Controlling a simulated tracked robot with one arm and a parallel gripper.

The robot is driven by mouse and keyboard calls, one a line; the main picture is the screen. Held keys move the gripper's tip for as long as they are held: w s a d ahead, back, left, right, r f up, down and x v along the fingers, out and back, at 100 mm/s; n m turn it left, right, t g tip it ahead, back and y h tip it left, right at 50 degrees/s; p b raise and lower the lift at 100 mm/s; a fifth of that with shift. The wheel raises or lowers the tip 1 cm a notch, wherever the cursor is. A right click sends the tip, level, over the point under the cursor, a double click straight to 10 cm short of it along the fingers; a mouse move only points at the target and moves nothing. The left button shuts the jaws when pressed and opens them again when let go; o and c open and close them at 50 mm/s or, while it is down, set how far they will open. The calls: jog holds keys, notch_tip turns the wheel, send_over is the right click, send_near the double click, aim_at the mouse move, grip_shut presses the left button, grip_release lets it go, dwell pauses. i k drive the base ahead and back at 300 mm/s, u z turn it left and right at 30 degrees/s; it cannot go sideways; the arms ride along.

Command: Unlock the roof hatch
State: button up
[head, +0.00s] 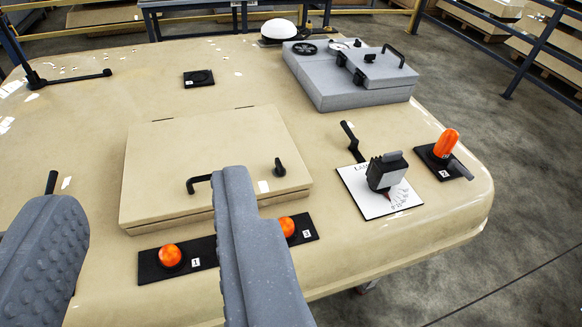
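The roof hatch (185,150) is a raised tan panel in the middle of the cab roof, lying closed with small hinges along its far edge. A black bar handle (198,183) stands near its front edge, partly behind my right finger. A black turning latch (280,167) sits near its right front corner, its knob pointing up and away from me, with a small white label beside it. My gripper (146,190) is open and empty, its two grey padded fingers wide apart in front of the hatch. The latch is to the right of both fingers, with none touching it.
Orange lamps (170,255) (287,226) stand on a black strip before the hatch. To the right are a labelled white plate (395,203) with a grey-black device, and another orange lamp (446,142). A grey box (350,90) stands behind. Railings surround the roof.

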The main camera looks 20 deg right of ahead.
aim_at(279, 170)
jog(key=u, duration=0.1)
jog(key=i, duration=0.9)
jog(key=z, duration=0.05)
